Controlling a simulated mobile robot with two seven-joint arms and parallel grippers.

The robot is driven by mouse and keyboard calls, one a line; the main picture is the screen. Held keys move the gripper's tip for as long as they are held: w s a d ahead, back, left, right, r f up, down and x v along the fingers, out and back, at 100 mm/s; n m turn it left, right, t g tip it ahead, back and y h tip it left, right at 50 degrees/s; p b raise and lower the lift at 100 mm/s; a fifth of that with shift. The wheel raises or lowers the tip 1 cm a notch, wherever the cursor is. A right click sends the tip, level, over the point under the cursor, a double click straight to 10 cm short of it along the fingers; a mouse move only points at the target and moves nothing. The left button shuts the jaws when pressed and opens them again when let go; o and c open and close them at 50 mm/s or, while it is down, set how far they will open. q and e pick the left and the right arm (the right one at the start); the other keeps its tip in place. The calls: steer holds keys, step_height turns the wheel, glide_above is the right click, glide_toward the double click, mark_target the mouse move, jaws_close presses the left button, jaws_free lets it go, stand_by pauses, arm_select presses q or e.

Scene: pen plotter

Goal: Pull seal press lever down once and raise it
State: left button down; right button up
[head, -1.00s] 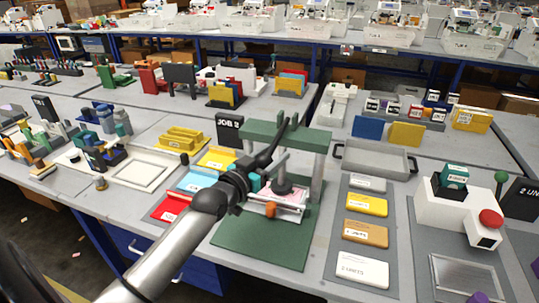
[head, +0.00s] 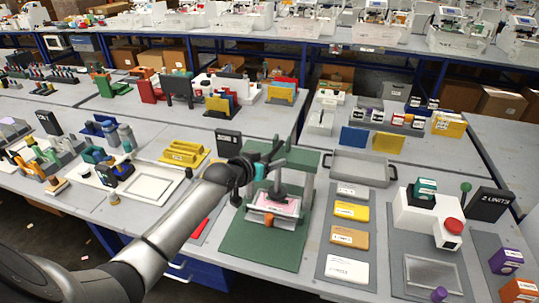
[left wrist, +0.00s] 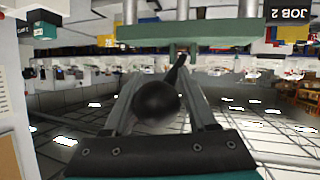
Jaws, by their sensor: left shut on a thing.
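The seal press has a green base (head: 240,248) and a green top beam (head: 304,160) on grey posts. A dark round press head (head: 281,191) sits under the beam, over a pink and white sheet (head: 276,206). My left gripper (head: 270,157) is at the left part of the beam, about level with it, and hides part of it. In the left wrist view, the lever's black ball knob (left wrist: 156,102) lies between the two grey fingers, and the gripper is shut on it. The dark lever rod (left wrist: 178,68) runs from the knob toward the beam. My right gripper is out of view.
Right of the press are a mat with several cards (head: 347,237), a grey tray (head: 362,164) and a white device with a red button (head: 454,226). A black JOB 2 sign (head: 228,143) and yellow blocks (head: 184,153) stand to the left.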

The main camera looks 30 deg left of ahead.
arm_select(q)
step_height(320, 180, up, 6)
steer(key=w+p, duration=0.2)
steer(key=p, duration=0.1)
steer(key=shift+w+t, duration=0.3)
steer(key=shift+w, duration=0.1)
steer(key=shift+s+f, duration=0.1)
steer(key=shift+f, duration=0.15)
steer(key=shift+c, duration=1.6)
jaws_free()
steer(key=shift+a, duration=0.2)
